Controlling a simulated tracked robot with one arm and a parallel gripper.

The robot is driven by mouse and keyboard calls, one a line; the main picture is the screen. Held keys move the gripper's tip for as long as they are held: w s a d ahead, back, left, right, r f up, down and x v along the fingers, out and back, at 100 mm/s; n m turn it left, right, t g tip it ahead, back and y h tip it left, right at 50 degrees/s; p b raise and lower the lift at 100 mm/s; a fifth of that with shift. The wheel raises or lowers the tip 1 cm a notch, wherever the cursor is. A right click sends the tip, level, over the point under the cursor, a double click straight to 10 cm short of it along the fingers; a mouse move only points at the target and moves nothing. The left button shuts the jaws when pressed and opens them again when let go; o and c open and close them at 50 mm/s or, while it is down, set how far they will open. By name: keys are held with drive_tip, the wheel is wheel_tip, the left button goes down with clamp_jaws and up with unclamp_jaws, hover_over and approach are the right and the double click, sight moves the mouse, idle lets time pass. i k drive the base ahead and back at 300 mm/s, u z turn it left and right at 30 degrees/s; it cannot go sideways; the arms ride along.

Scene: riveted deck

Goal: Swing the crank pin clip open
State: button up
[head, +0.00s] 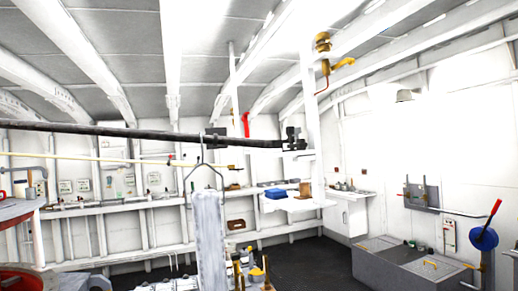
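I cannot make out a crank pin clip in this view. A blue disc (484,238) with a red-handled lever (495,208) stands at the far right on a dark post, and I cannot tell whether a clip is on it. A long black bar (130,132) runs in from the left edge.
A grey chest (400,271) is at lower right. A white shelf holds a blue box (276,193). A red round surface (20,280) is at lower left. Dark floor (315,262) shows clear between.

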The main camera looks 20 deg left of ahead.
sight(297, 131)
drive_tip(key=u, duration=0.15)
drive_tip(key=i, duration=0.9)
drive_tip(key=u, duration=0.15)
